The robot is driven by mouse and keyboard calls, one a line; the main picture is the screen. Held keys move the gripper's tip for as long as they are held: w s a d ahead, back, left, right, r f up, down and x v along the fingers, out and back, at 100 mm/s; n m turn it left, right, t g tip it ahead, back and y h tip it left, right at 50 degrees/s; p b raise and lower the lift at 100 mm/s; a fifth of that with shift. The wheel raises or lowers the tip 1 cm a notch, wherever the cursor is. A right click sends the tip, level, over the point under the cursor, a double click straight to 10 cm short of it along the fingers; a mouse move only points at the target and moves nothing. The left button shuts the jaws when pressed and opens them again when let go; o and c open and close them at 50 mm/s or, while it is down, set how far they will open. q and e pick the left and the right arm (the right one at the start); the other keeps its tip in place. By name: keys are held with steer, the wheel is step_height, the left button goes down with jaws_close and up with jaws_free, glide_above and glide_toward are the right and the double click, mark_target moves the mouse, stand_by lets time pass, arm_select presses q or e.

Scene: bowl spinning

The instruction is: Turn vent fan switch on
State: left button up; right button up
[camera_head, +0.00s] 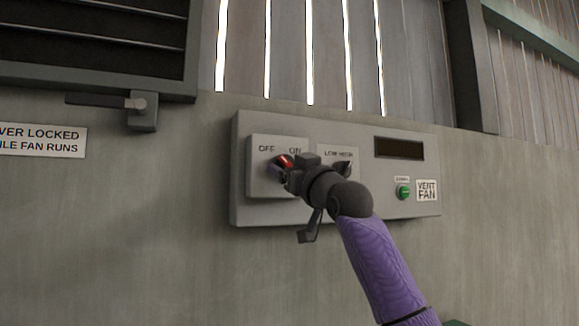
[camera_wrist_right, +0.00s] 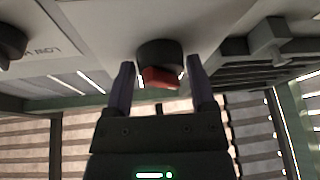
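The vent fan switch is a dark round knob with a red handle (camera_head: 284,161), on a plate marked OFF at its left and ON at its right. My right gripper (camera_head: 288,174) is at this switch and partly covers it, so which label the handle points to cannot be told. In the right wrist view the red handle (camera_wrist_right: 161,77) lies between the two fingertips of my right gripper (camera_wrist_right: 160,75). The fingers stand open with a gap on each side of the knob. My left gripper is not in view.
A louvred panel with a latch (camera_head: 143,110) is at upper left.

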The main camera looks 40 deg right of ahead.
steer(key=c, duration=0.8)
steer(key=shift+c, duration=0.2)
